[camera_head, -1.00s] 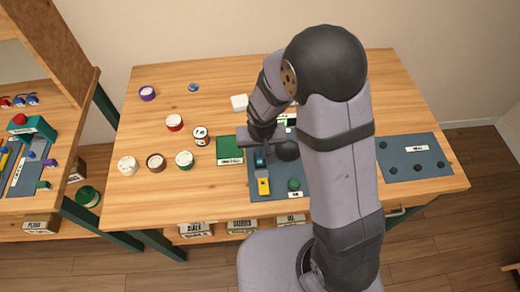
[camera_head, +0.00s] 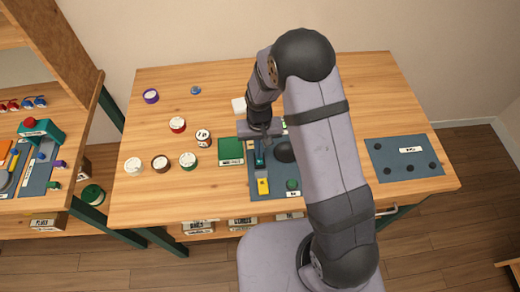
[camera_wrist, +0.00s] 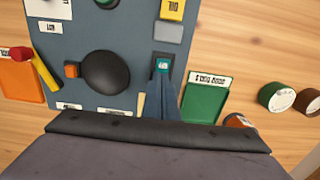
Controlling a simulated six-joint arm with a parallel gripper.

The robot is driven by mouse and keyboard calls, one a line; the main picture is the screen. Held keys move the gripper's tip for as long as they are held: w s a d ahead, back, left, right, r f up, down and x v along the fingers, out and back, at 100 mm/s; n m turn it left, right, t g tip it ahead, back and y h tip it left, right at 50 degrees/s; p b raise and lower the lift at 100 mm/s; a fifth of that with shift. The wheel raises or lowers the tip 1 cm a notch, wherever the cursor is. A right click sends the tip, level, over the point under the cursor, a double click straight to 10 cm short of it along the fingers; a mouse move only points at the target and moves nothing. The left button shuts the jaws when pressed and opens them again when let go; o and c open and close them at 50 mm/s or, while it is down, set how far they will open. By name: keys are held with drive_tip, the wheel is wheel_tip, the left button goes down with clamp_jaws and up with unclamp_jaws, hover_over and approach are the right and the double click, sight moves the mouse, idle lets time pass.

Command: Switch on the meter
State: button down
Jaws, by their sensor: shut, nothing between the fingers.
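A small teal block with a pale mark on it (camera_wrist: 163,64), which may be the meter or its switch, sits on the blue-grey panel (camera_wrist: 125,25). It also shows in the head view (camera_head: 259,158). My gripper (camera_wrist: 160,84) is shut and empty, with its fingertips right at this block; I cannot tell whether they touch it. In the head view, my gripper (camera_head: 262,138) is partly hidden by my wrist and arm. A yellow labelled piece (camera_wrist: 172,9), a grey block (camera_wrist: 168,32) and a black dome (camera_wrist: 106,72) are on the same panel.
A green tray (camera_wrist: 204,102) lies beside the panel. An orange tray (camera_wrist: 20,80) with a red-and-yellow tool (camera_wrist: 38,68) is on its other side. Another panel (camera_head: 403,167) lies right.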

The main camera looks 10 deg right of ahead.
drive_tip(key=shift+s+f, duration=0.45)
drive_tip(key=shift+s, duration=0.05)
drive_tip(key=shift+s+d+f, duration=0.1)
drive_tip(key=shift+s, duration=0.5)
drive_tip(key=shift+p, duration=0.3)
drive_tip(key=r+p, duration=0.1)
drive_tip(key=w+r+p, duration=0.1)
drive_tip(key=r, duration=0.1)
drive_tip(key=r+p, duration=0.2)
drive_tip(key=shift+w+a+r, duration=0.2)
drive_tip(key=shift+w+r, duration=0.05)
drive_tip(key=shift+w+r+b, duration=0.2)
drive_tip(key=shift+r+b, duration=0.05)
drive_tip(key=shift+b, duration=0.35)
wheel_tip(320, 180, up, 9)
drive_tip(key=b, duration=0.2)
drive_tip(key=shift+r, duration=0.1)
drive_tip(key=shift+f+b, duration=0.25)
drive_tip(key=shift+b, duration=1.05)
